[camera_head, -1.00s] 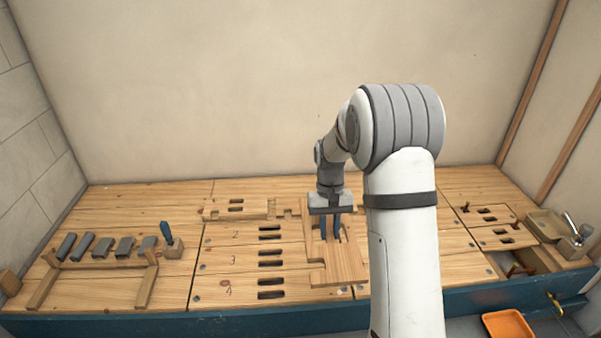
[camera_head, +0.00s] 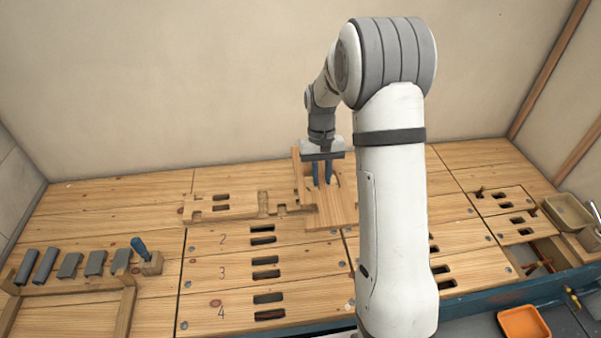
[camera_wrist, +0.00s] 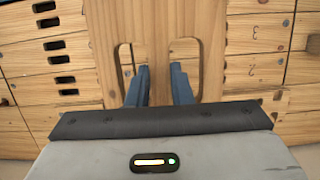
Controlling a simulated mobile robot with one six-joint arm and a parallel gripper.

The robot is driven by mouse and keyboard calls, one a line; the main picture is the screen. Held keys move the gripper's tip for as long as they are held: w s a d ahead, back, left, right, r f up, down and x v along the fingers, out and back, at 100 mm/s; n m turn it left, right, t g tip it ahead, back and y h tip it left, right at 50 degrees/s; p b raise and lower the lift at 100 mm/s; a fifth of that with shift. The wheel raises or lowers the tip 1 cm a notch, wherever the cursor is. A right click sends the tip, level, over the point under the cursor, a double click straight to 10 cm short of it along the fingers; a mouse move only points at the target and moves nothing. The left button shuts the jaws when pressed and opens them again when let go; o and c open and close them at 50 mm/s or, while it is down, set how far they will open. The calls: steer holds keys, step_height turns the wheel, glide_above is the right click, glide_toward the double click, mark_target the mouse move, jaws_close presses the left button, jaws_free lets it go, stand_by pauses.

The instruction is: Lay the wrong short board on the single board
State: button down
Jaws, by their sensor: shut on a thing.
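My gripper (camera_head: 322,180) is shut on a pale wooden short board (camera_head: 342,208), held by the strip between its two oblong slots. In the wrist view the blue fingers (camera_wrist: 160,85) stand at these slots, and the short board (camera_wrist: 155,25) runs away from me. It appears raised above the bench, over the right end of a notched board (camera_head: 232,207) at the back. Whether it touches anything below is unclear. Slotted boards numbered 2, 3 and 4 (camera_head: 220,273) lie in front. I cannot tell which is the single board.
A wooden rack (camera_head: 75,290) with several grey blocks and a blue-handled tool (camera_head: 139,250) stands at left. At right are slotted panels (camera_head: 500,205), an open recess (camera_head: 540,255), a tan tray (camera_head: 568,212) and an orange tray (camera_head: 524,322). My arm hides part of the bench.

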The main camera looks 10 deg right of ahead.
steer(key=shift+a, duration=0.15)
steer(key=shift+w, duration=0.15)
steer(key=shift+w+d+f+m+t+y+b, duration=0.1)
steer(key=shift+w+f+m+t+y+b, duration=0.4)
steer(key=shift+w+f+m+b, duration=3.2)
steer(key=shift+w+d+f+m+t+y+b, duration=0.1)
steer(key=shift+w+f+m+t+y+b, duration=0.4)
steer(key=shift+w+f+m, duration=3.55)
steer(key=shift+w+d+f+m+t+y+b, duration=0.1)
steer(key=shift+w+f+m+t+y+b, duration=1)
steer(key=shift+w+f, duration=5.5)
steer(key=s+f+g+h+b, duration=0.1)
steer(key=s+f+b, duration=0.1)
steer(key=s, duration=0.1)
steer(key=shift+f, duration=0.3)
steer(key=shift+f, duration=0.3)
steer(key=shift+f, duration=1.35)
